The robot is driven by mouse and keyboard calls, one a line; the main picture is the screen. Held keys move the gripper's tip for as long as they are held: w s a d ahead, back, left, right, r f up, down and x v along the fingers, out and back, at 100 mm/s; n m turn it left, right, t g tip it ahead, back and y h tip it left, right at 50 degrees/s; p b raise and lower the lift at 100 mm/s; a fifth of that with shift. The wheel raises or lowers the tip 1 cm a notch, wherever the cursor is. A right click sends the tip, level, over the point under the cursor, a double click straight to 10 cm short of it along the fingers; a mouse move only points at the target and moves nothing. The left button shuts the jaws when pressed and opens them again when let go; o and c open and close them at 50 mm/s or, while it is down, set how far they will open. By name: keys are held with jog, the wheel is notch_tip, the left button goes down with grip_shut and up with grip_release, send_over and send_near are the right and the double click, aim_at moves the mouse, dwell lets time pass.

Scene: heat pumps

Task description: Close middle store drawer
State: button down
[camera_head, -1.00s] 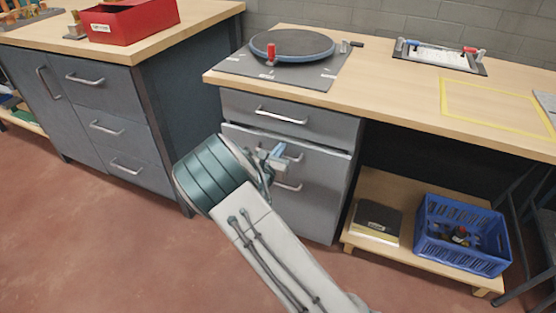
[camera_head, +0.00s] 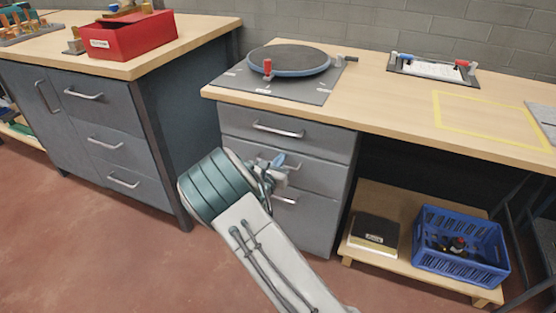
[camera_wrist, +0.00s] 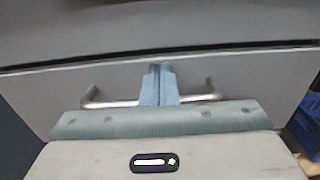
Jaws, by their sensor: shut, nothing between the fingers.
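The middle drawer (camera_head: 314,177) is the second of three grey drawers under the right bench and has a bar handle. In the head view its front looks about level with the drawers above and below; any small gap is hard to tell. My gripper (camera_head: 280,160) is in front of it and hides part of its handle. In the wrist view the blue fingers (camera_wrist: 158,84) are together and empty, overlapping the middle of the silver handle (camera_wrist: 110,103). I cannot tell whether they touch the drawer front.
The top drawer (camera_head: 325,142) is above and the bottom drawer (camera_head: 310,225) below, both looking shut. The bench top (camera_head: 400,105) overhangs them. A low shelf with a blue crate (camera_head: 460,245) stands to the right. Another drawer cabinet (camera_head: 100,120) is at left. Red floor between is clear.

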jog(key=p+v, duration=0.3)
jog(key=v, duration=1)
jog(key=s+d+r+m+g+h+p, duration=0.2)
jog(key=s+d+r+m+g+p, duration=0.45)
jog(key=d+r+m, duration=0.4)
jog(key=s+d+r+m+g+h+p, duration=0.2)
jog(key=s+d+r+m+g+p, duration=0.45)
jog(key=d+r, duration=0.55)
jog(key=s+r+m+g+y+p, duration=0.1)
jog(key=s+r+m+y+p, duration=0.9)
jog(key=s+r+m, duration=0.4)
notch_tip(320, 180, up, 4)
jog(key=shift+s+r+m+p, duration=0.15)
jog(key=shift+s+m+p, duration=0.1)
jog(key=shift+m+p, duration=0.25)
jog(key=shift+a, duration=0.1)
